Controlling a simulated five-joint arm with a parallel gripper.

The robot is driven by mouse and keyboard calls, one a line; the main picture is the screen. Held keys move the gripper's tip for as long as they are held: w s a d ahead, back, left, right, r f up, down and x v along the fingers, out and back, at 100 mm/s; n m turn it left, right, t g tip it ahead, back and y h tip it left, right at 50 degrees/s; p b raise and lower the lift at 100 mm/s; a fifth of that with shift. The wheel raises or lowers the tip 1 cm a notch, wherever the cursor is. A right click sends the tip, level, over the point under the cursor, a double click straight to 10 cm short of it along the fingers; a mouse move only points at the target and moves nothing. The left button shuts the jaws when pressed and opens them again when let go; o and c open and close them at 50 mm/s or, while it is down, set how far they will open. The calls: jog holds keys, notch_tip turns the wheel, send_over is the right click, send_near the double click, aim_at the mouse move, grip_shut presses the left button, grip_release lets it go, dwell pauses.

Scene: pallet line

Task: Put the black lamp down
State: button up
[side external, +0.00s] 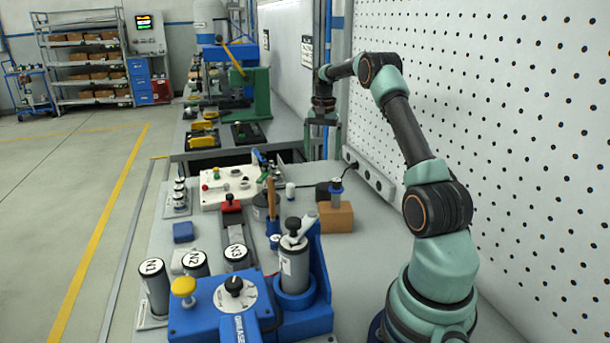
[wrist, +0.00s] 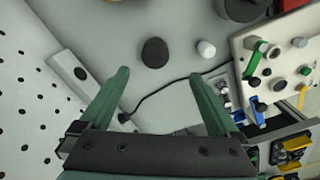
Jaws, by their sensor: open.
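A dark, round-topped piece, which I take for the black lamp (wrist: 154,52), stands on the grey bench in the wrist view, just beyond my fingertips. In the side view the matching black shape (side external: 323,191) shows behind a brown block, partly hidden by it. My gripper (side external: 323,154) points down above the far part of the bench, clear of the surface. Its two green fingers (wrist: 159,75) are spread wide with nothing between them. The black piece is apart from both fingers.
A small white cylinder (wrist: 206,48) stands close beside the black piece. The brown block (side external: 336,217) is on its near side. A power strip (side external: 370,183) runs along the pegboard. A white control panel (side external: 231,187) lies to the left. A black cable crosses the bench.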

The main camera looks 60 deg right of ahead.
jog(key=w+a+r+n+t, duration=0.1)
jog(key=a+r+n, duration=0.1)
jog(key=a+r, duration=0.35)
jog(key=w+a+r+n+h, duration=0.1)
jog(key=a+r+n, duration=0.15)
jog(key=a, duration=0.55)
jog(key=w+a+r+n+t, duration=0.1)
jog(key=a+r+n, duration=0.15)
jog(key=a, duration=0.45)
jog(key=s+a+n+t, duration=0.1)
jog(key=s+a+n, duration=0.3)
jog(key=a, duration=0.5)
jog(key=s+a+n+t+y, duration=0.1)
jog(key=s+a+n, duration=0.3)
jog(key=s+a, duration=0.4)
jog(key=shift+a+f+t, duration=0.4)
jog(key=shift+a+t, duration=0.3)
jog(key=shift+a, duration=0.35)
